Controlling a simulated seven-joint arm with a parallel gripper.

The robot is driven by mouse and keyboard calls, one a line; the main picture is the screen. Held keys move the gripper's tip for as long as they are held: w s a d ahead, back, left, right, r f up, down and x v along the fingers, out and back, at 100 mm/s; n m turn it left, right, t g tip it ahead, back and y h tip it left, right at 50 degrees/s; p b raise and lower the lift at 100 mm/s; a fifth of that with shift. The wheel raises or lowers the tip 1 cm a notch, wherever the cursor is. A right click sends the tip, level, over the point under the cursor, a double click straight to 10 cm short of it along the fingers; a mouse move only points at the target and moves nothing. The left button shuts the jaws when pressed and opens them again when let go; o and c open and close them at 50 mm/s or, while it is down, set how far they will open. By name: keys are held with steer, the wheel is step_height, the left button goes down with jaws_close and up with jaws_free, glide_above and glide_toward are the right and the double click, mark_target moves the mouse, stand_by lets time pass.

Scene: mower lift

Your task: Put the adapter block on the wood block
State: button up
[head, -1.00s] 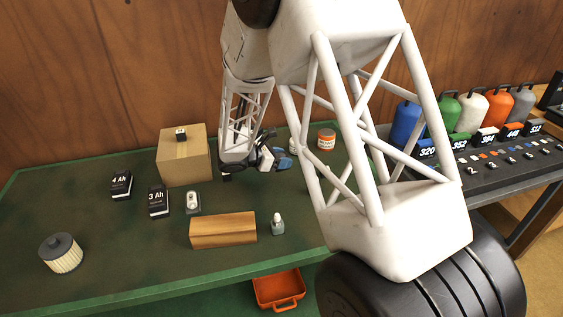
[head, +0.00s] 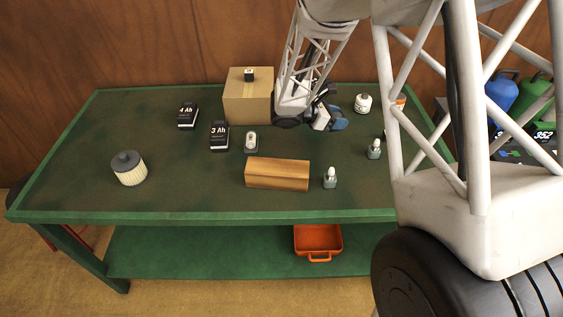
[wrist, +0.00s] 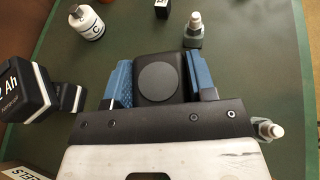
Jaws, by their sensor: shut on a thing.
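The wood block (head: 277,173) lies flat near the front middle of the green table in the head view, with nothing on top. My gripper (head: 335,122) is behind it and to its right, right of the cardboard box. In the wrist view my blue fingers (wrist: 160,83) are shut on a dark block with a round grey disc, which appears to be the adapter block (wrist: 157,80). In the head view this held block cannot be made out clearly. The wood block is not visible in the wrist view.
A cardboard box (head: 248,103) carries a small dark block (head: 249,74). Batteries marked 4 Ah (head: 188,115) and 3 Ah (head: 219,136) stand left. A grey item (head: 251,142) and small bottle (head: 330,177) are near the wood block. A filter (head: 128,169) stands front left; table around it is clear.

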steer(key=s+a+n+t, duration=0.1)
steer(key=s+a, duration=0.2)
steer(key=s, duration=0.1)
steer(key=s+a+r+n+t, duration=0.1)
steer(key=s+a, duration=0.2)
steer(key=s, duration=0.1)
steer(key=s+a+n+t+y, duration=0.1)
steer(key=s+a, duration=0.2)
steer(key=s, duration=0.1)
steer(key=shift+s+a+r, duration=0.35)
steer(key=s+a+n+t+y, duration=0.1)
steer(key=s+a, duration=0.1)
steer(key=s, duration=0.5)
steer(key=s+a+n+t+y, duration=0.1)
steer(key=s+a+n+t, duration=0.1)
steer(key=s, duration=0.6)
steer(key=shift+s+t+y, duration=0.2)
steer(key=shift+t+y, duration=0.1)
steer(key=shift+w+f, duration=0.1)
glide_above(278, 166)
steer(key=shift+w+f, duration=0.1)
steer(key=shift+f, duration=0.6)
steer(key=shift+f, duration=1.8)
steer(key=shift+f, duration=0.15)
